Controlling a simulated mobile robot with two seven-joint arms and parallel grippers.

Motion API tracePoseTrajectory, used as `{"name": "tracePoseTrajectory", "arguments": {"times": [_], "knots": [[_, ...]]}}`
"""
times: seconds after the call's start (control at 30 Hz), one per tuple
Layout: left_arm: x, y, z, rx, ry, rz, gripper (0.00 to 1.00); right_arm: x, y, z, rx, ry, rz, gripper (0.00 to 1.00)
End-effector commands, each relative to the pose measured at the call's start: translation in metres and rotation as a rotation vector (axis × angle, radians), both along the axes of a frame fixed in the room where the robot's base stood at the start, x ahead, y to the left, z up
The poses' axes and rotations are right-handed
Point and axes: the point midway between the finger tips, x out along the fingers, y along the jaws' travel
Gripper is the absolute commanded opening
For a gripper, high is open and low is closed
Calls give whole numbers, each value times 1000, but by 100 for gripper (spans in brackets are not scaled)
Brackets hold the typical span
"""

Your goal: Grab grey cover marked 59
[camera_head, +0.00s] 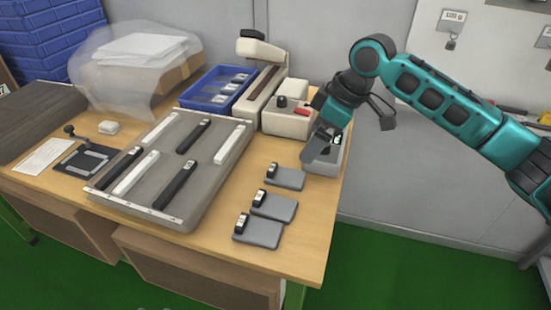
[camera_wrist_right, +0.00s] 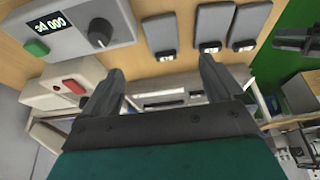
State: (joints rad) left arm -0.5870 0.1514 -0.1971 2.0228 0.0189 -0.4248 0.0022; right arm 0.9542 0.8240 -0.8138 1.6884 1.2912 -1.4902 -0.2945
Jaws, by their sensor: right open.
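Three flat grey covers lie in a row on the right part of the wooden table: a far one (camera_head: 288,179), a middle one (camera_head: 277,207) and a near one (camera_head: 260,234). Each has a black and white tag at one end; the numbers are too small to read. They also show at the top of the right wrist view (camera_wrist_right: 212,24). My right gripper (camera_head: 318,146) is open and empty, above the table beyond the far cover. Its two fingers show apart in the wrist view (camera_wrist_right: 160,78). A dark pronged shape (camera_wrist_right: 295,38) there may be my left gripper.
A grey box with a display, knob and green button (camera_wrist_right: 68,32) stands beneath my right gripper. A cream machine with a red switch (camera_head: 290,120), a blue bin (camera_head: 192,95) and a large grey tray (camera_head: 213,183) with black and white bars are left of it.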

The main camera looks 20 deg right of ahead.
Motion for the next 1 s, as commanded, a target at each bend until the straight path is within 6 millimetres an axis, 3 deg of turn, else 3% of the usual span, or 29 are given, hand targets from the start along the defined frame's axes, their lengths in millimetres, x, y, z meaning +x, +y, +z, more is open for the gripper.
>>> {"name": "tracePoseTrajectory", "arguments": {"times": [0.13, 0.43, 0.77, 1.0], "knots": [[0, -1, -2, -6, 1, 5, 43, 1, 7, 0, 2, 14, 21, 94], [-11, -6, -17, -16, 36, 0, 43, 12, 24, -50, 3, 14, 21, 94], [-7, -8, -15, -16, 22, -10, 43, 17, 33, -71, 3, 11, 21, 94], [-1, -9, -17, -17, 12, -16, 43, 24, 45, -104, 3, 12, 20, 94]]}}
